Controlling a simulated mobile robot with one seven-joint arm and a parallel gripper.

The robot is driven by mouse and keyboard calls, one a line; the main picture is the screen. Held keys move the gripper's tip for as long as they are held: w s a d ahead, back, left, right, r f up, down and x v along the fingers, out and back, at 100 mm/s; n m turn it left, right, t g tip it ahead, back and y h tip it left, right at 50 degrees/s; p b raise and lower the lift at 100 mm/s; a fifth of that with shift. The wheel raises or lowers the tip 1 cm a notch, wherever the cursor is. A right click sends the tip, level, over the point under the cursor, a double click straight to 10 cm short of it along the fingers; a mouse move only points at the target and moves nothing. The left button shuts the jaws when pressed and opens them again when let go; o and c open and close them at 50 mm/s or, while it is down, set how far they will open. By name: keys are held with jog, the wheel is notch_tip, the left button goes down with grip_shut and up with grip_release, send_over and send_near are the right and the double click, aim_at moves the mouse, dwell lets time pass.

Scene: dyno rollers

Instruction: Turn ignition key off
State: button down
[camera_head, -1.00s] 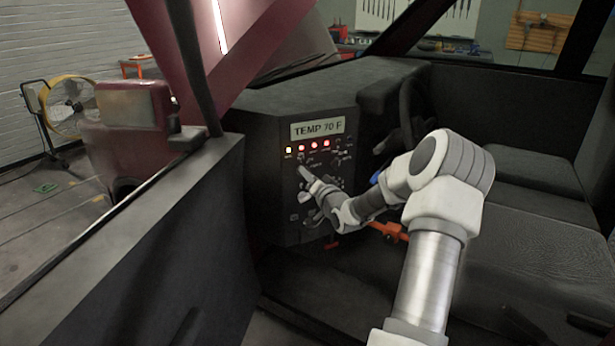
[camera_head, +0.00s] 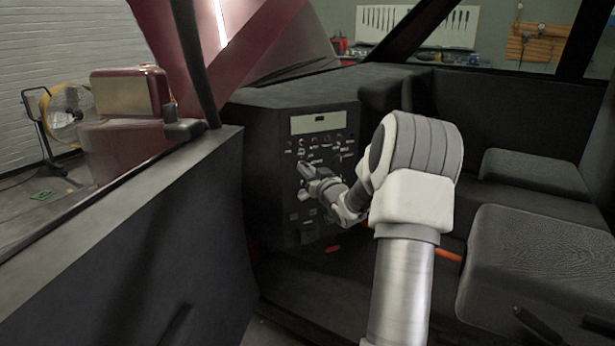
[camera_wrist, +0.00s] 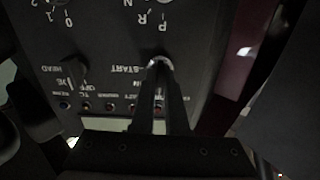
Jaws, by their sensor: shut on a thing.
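The ignition key switch (camera_wrist: 160,62) shows as a pale metal ring in the upside-down wrist view, beside the START label. My gripper (camera_wrist: 161,72) has its two dark fingers close together over the switch, shut on the ignition key. The key itself is mostly hidden between the fingers, so its angle cannot be read clearly. In the head view my gripper (camera_head: 303,166) is at the left part of the dashboard panel (camera_head: 285,200). The display (camera_head: 317,121) shows only a short dash, and the indicator row below it is mostly dark.
Another knob (camera_wrist: 75,70) sits beside the switch in the wrist view, with a HEAD label. The door (camera_head: 150,240) is at the left, the seats (camera_head: 530,260) at the right.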

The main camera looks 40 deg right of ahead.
jog(key=shift+n, duration=0.4)
jog(key=c, duration=0.9)
grip_release()
jog(key=p+v, duration=0.3)
jog(key=v, duration=1.4)
jog(key=shift+s, duration=0.2)
